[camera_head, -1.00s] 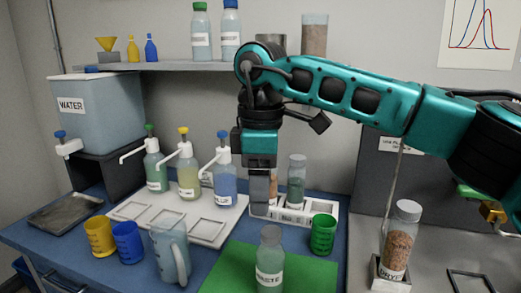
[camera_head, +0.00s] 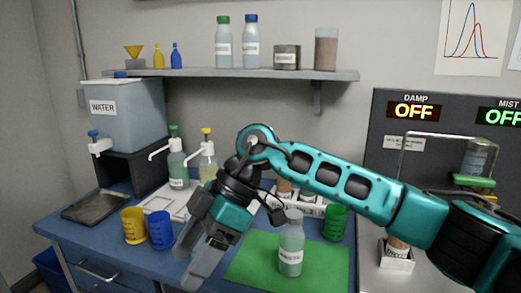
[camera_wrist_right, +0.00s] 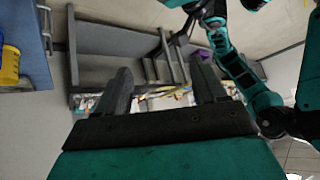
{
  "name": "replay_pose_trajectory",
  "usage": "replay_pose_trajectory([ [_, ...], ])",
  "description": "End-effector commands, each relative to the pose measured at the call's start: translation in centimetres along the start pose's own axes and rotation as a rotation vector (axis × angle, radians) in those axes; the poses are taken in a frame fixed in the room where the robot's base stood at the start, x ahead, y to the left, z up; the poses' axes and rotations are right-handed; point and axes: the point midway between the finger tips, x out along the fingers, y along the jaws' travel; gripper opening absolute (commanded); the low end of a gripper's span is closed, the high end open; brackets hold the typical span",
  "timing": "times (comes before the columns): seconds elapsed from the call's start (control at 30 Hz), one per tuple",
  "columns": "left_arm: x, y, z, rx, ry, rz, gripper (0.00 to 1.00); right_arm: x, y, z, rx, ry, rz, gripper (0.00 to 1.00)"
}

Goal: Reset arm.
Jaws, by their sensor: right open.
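My right gripper (camera_head: 192,272) hangs tilted down to the left in the head view, in front of the blue bench (camera_head: 100,228). It is above the bench's front part and left of the green mat. In the right wrist view its two fingers (camera_wrist_right: 162,85) stand apart with nothing between them. The teal right arm reaches in from the right across the bench. My left gripper cannot be made out in either current view, though teal arm links (camera_wrist_right: 235,65) show at the right of the wrist view.
The WASTE bottle (camera_head: 291,246) stands on the green mat (camera_head: 245,265), right of the gripper. Yellow (camera_head: 134,226) and blue (camera_head: 160,229) cups stand to its left. A green cup (camera_head: 335,222), pump bottles (camera_head: 177,165) and a bottle rack (camera_head: 310,207) are behind. The arm partly hides the rack.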

Motion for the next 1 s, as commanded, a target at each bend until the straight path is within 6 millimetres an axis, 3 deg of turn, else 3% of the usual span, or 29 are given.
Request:
replay_pose_trajectory([
  [0.03, -0.2, 0.4, -0.2, -0.089, 0.006, 0.023, 0.98, 1.5, -0.7, -1.2, -0.053, 0.132, -0.024, 0.70],
  [0.1, -0.4, 1.1, -0.5, -0.220, 0.012, 0.053, 0.98, 2.6, -1.3, -3.0, -0.128, 0.321, -0.022, 0.70],
  [0.2, -0.8, 2.0, -1.1, -0.414, 0.016, 0.100, 0.98, 3.0, -1.9, -5.3, -0.206, 0.588, 0.028, 0.70],
  [0.33, -1.5, 3.3, -1.8, -0.663, 0.011, 0.162, 0.98, 1.9, -1.8, -6.8, -0.244, 0.904, 0.173, 0.70],
  [0.47, -2.3, 4.5, -2.7, -0.912, -0.003, 0.225, 0.98, 0.0, -0.9, -6.1, -0.208, 1.155, 0.392, 0.70],
  [0.57, -3.0, 5.4, -3.4, -1.102, -0.022, 0.273, 0.98, -1.4, 0.1, -3.8, -0.130, 1.288, 0.595, 0.70],
  [0.67, -3.7, 6.2, -4.2, -1.292, -0.048, 0.322, 0.98, -2.4, 1.0, -0.2, -0.013, 1.358, 0.813, 0.70],
  [0.83, -5.2, 7.6, -5.5, -1.613, -0.111, 0.405, 0.98, -2.3, 1.4, 8.4, 0.255, 1.323, 1.165, 0.70],
  [1.0, -7.0, 8.8, -7.0, -1.928, -0.198, 0.486, 0.98, 0.6, -0.9, 18.5, 0.570, 1.107, 1.422, 0.70],
])
